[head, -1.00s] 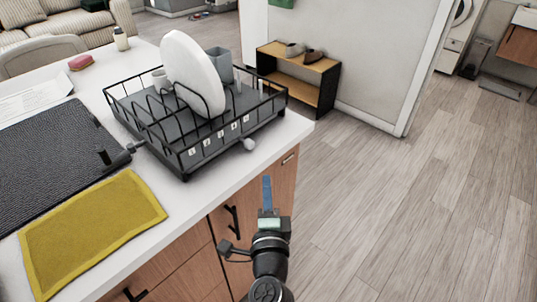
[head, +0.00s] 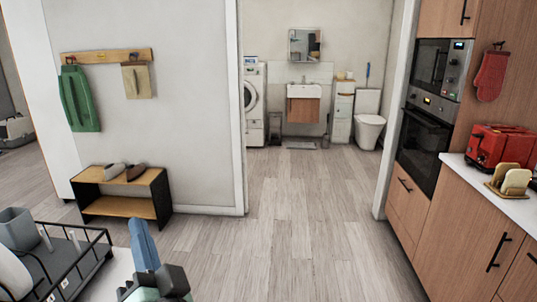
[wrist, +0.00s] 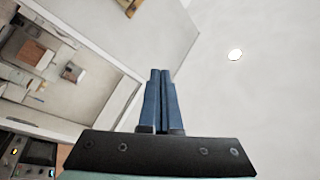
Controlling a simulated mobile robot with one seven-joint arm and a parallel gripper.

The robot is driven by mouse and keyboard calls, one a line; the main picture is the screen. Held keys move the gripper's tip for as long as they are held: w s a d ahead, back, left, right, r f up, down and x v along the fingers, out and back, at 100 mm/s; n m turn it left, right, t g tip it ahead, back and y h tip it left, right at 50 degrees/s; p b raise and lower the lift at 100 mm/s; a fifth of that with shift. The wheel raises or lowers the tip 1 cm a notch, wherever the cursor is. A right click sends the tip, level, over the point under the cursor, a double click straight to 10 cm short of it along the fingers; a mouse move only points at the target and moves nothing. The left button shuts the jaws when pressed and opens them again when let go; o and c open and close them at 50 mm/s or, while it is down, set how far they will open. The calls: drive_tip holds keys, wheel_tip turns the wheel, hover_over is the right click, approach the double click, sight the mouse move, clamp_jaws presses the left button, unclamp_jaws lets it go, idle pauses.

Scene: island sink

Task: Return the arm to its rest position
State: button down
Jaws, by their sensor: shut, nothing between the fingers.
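My gripper (head: 143,243) shows at the lower left of the head view, its blue fingers pointing up, beside the dish rack. In the wrist view my gripper (wrist: 160,75) has its two blue fingers together with nothing between them. It is in free air and the wrist camera sees the pale ceiling (wrist: 270,90) behind it. The rest of my arm is mostly out of the frame.
The dish rack (head: 85,262) with a plate and a cup (head: 17,229) stands on the counter at lower left. A shoe shelf (head: 122,203) stands by the wall. Open wooden floor (head: 290,220) lies ahead. Cabinets (head: 475,225) with a red toaster (head: 500,147) line the right.

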drive_tip(key=s+d+r+n+t+h+p, duration=0.15)
drive_tip(key=d+r, duration=0.35)
drive_tip(key=r, duration=0.5)
drive_tip(key=s+d+r+n+t+h+p, duration=0.1)
drive_tip(key=d+r+n+t, duration=0.2)
drive_tip(key=r, duration=0.7)
drive_tip(key=s+d+r+m+t+h+p, duration=0.1)
drive_tip(key=s+d+r+t+h, duration=0.1)
drive_tip(key=s+d+r+h, duration=0.2)
drive_tip(key=s+d+r+t+h+p, duration=0.1)
drive_tip(key=s+d+r+t+h, duration=0.2)
drive_tip(key=d+r, duration=0.5)
wheel_tip(320, 180, up, 3)
drive_tip(key=shift+s+f+m+h+p, duration=0.1)
drive_tip(key=shift+s+m+h+p, duration=0.25)
drive_tip(key=shift+s+h, duration=0.5)
